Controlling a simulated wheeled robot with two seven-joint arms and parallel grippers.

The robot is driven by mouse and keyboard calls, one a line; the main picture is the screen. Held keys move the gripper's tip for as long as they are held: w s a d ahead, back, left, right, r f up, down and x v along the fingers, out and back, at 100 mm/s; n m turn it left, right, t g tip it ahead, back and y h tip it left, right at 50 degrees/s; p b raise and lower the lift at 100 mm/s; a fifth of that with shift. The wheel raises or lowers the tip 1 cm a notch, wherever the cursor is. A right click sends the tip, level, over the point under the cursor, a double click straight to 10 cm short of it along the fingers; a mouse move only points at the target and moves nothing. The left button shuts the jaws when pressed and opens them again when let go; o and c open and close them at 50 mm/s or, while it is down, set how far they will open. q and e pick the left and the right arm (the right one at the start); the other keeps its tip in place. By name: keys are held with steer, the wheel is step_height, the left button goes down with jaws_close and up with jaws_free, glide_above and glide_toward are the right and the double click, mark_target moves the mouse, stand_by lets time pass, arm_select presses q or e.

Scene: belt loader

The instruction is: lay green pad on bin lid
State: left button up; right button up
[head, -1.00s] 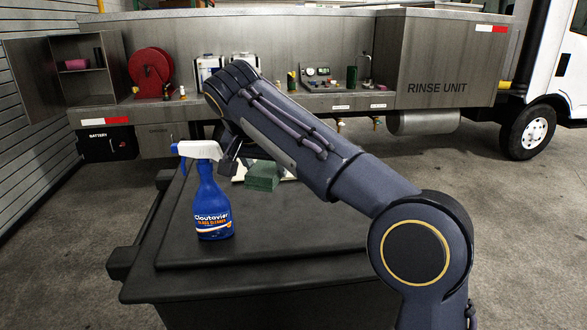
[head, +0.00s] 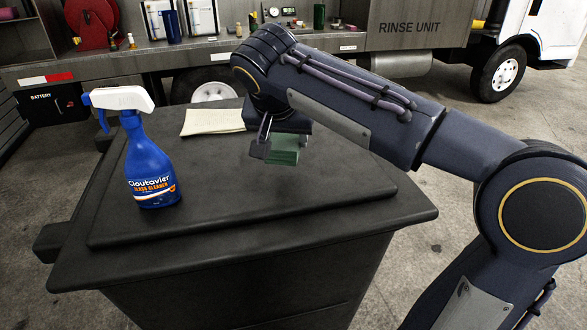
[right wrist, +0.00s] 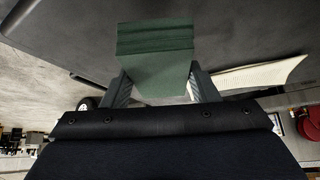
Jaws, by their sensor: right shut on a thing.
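The green pad (head: 282,152) is a small dark green block, held between the fingers of my right gripper (head: 272,146). In the right wrist view the pad (right wrist: 155,55) sits between the two fingers of the right gripper (right wrist: 158,88), which is shut on it. The black bin lid (head: 240,190) is a flat raised panel under the pad. The pad is over the lid's right-hand part; whether it touches the lid is hard to tell. My left gripper is not in view.
A blue spray bottle (head: 148,160) with a white head stands upright on the lid's left part. A cream cloth (head: 213,121) lies at the lid's back. The lid's front middle is clear. A grey rinse unit truck (head: 420,40) stands behind.

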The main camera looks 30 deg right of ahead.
mark_target(294, 178)
steer(key=shift+s+d+f, duration=0.25)
steer(key=shift+s+f, duration=0.15)
steer(key=shift+f, duration=0.2)
steer(key=shift+s+d+f, duration=0.25)
steer(key=shift+s+f, duration=0.15)
steer(key=shift+f, duration=0.15)
steer(key=shift+s+d+f+b, duration=0.1)
steer(key=shift+f+b, duration=0.3)
steer(key=shift+f, duration=1.25)
steer(key=o, duration=1)
steer(key=shift+f, duration=0.1)
steer(key=shift+r, duration=0.25)
steer(key=p+v, duration=0.1)
steer(key=v, duration=1.1)
steer(key=shift+p, duration=0.4)
